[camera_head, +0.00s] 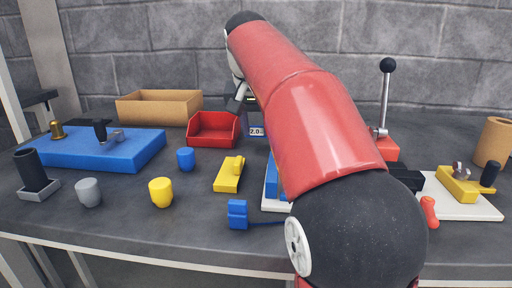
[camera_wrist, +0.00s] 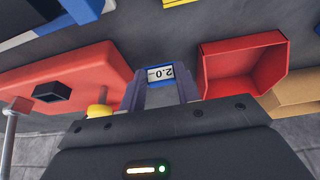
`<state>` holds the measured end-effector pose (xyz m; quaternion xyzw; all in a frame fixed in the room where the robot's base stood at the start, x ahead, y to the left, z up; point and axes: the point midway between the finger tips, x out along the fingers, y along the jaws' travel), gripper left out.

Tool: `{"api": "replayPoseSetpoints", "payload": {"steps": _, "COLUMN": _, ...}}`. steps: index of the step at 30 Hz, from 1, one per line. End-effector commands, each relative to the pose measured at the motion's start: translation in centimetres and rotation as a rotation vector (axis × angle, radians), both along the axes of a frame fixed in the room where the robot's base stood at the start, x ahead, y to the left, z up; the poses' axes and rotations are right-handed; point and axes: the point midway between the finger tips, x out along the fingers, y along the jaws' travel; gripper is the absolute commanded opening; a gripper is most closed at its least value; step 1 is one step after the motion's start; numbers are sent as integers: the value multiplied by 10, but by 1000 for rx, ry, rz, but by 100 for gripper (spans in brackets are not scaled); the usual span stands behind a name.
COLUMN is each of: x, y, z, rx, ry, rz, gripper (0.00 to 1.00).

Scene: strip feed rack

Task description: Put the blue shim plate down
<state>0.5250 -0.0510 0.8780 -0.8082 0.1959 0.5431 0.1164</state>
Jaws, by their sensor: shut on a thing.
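The blue shim plate (camera_wrist: 160,74), with a white label reading 2.0, shows between my fingertips in the wrist view. My gripper (camera_wrist: 160,92) is shut on it. In the head view the plate's labelled face (camera_head: 257,131) shows just right of the red bin, beside my arm. My arm hides most of my gripper and part of the plate there. I cannot tell whether the plate touches the table.
A red bin (camera_head: 213,129) and a cardboard box (camera_head: 160,107) stand to the left. A yellow block (camera_head: 229,174) and a blue cup (camera_head: 186,159) are nearer. A red-based lever press (camera_head: 385,147) stands right. Bare table lies between the yellow block and the bin.

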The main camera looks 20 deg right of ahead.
Motion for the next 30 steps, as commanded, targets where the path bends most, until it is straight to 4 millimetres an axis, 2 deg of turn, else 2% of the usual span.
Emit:
{"api": "replayPoseSetpoints", "payload": {"steps": 8, "x": 0, "y": 0, "z": -36, "rx": 0, "ry": 0, "rz": 1, "gripper": 0}}
{"api": "replayPoseSetpoints", "payload": {"steps": 20, "x": 0, "y": 0, "z": -41, "rx": 0, "ry": 0, "rz": 0, "gripper": 0}}
{"api": "replayPoseSetpoints", "payload": {"steps": 21, "x": 0, "y": 0, "z": -40, "rx": 0, "ry": 0, "rz": 0, "gripper": 36}}
{"api": "replayPoseSetpoints", "payload": {"steps": 25, "x": 0, "y": 0, "z": -40, "rx": 0, "ry": 0, "rz": 0, "gripper": 53}}
{"api": "replayPoseSetpoints", "payload": {"steps": 30, "x": 0, "y": 0, "z": -40, "rx": 0, "ry": 0, "rz": 0, "gripper": 54}}
